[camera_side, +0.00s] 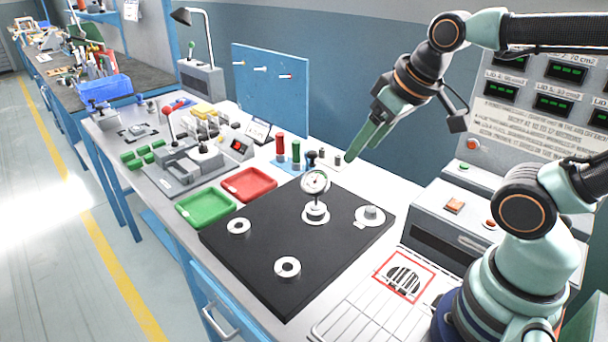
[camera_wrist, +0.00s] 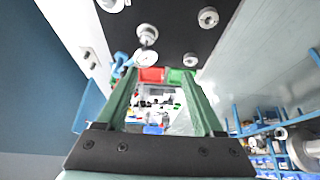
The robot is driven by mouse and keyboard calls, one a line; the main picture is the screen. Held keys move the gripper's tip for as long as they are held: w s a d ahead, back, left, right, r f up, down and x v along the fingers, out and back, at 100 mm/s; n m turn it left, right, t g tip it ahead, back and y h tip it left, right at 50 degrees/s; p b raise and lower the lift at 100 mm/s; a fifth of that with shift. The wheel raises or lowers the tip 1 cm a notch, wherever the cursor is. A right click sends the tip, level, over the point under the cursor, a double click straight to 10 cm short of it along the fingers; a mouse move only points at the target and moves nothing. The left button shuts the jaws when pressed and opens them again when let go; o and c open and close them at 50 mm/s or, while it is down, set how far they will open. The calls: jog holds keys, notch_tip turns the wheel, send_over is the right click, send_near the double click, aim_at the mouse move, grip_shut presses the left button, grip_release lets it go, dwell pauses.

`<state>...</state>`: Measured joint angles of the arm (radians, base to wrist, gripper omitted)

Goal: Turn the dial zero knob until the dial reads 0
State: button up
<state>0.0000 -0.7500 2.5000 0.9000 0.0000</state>
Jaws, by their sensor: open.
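The dial gauge (camera_side: 315,182) has a round white face and stands on a pale round base on the black plate (camera_side: 262,258). Its needle is too small to read. A pale round knob (camera_side: 370,212) on a wider disc with a small tab sits at the plate's right corner; I cannot tell for sure that it is the dial zero knob. My gripper (camera_side: 358,148) is open and empty, in the air above and behind the plate, apart from the dial and the knob. In the wrist view the dial (camera_wrist: 147,59) shows just beyond the fingers, and the knob is partly cut off at the top edge.
Two pale rings (camera_side: 238,226) (camera_side: 287,267) sit on the plate. A red tray (camera_side: 249,184) and a green tray (camera_side: 206,208) lie to the left. Red and green cylinders (camera_side: 280,146) stand behind. A grey control box (camera_side: 455,222) stands at right, near a red-framed vent (camera_side: 404,278).

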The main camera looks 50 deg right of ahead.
jog(key=n+g, duration=0.3)
jog(key=g, duration=0.2)
send_over(371, 209)
notch_tip(371, 209, down, 13)
notch_tip(371, 209, down, 12)
jog(key=shift+r, duration=0.1)
jog(key=shift+a, duration=0.1)
grip_shut()
